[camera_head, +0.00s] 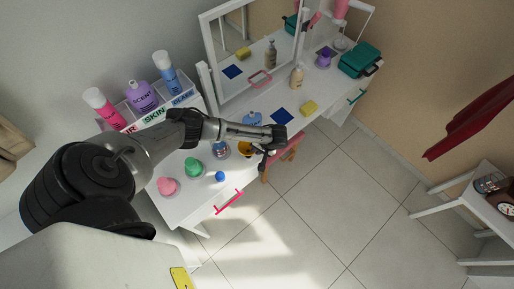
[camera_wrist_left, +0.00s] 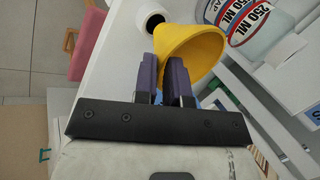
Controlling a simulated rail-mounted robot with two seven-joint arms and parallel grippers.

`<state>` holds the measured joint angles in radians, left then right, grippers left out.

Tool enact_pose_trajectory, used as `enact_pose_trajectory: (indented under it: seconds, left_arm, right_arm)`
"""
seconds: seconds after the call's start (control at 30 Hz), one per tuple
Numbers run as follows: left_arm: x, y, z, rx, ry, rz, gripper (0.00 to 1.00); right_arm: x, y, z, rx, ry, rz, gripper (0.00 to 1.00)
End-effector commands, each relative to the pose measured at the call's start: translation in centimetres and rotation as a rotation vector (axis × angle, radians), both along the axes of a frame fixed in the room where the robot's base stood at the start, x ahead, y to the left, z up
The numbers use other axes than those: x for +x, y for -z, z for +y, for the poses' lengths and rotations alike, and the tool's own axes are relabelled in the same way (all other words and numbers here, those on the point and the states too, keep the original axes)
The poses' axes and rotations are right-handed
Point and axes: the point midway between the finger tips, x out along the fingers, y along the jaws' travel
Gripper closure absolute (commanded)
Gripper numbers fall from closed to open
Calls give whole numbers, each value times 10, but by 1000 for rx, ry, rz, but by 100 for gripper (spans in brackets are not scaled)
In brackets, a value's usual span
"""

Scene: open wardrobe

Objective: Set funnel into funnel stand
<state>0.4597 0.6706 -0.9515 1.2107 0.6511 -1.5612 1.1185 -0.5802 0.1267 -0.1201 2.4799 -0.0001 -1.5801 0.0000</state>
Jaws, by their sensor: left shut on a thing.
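My left gripper (camera_head: 262,152) is shut on a yellow funnel (camera_head: 245,149) above the right edge of the white dressing table. In the left wrist view, the dark fingers (camera_wrist_left: 164,68) pinch the near side of the funnel (camera_wrist_left: 193,48); its wide mouth faces right. A white round piece with a dark opening (camera_wrist_left: 151,16) stands just beyond the funnel on the white surface. It may be the funnel stand, but I cannot tell for sure. The gripper and arm hide part of the table in the head view. My right gripper is not in view.
Labelled clear jars (camera_wrist_left: 245,18) stand close to the funnel. A green item (camera_head: 192,168), a pink item (camera_head: 168,185) and a small blue piece (camera_head: 220,176) sit on the near table. A bottle rack (camera_head: 150,113) and mirror (camera_head: 250,45) stand behind. A pink stool (camera_head: 288,149) is at right.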

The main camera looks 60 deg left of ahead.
Motion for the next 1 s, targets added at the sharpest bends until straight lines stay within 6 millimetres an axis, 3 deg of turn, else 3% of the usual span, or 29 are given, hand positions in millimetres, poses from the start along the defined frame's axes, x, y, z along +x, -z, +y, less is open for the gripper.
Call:
enact_pose_trajectory:
  seconds: [1.0]
  left_arm:
    - [0, 15, 0, 1, 0, 1, 100]
  right_arm:
    - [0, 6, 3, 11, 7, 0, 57]
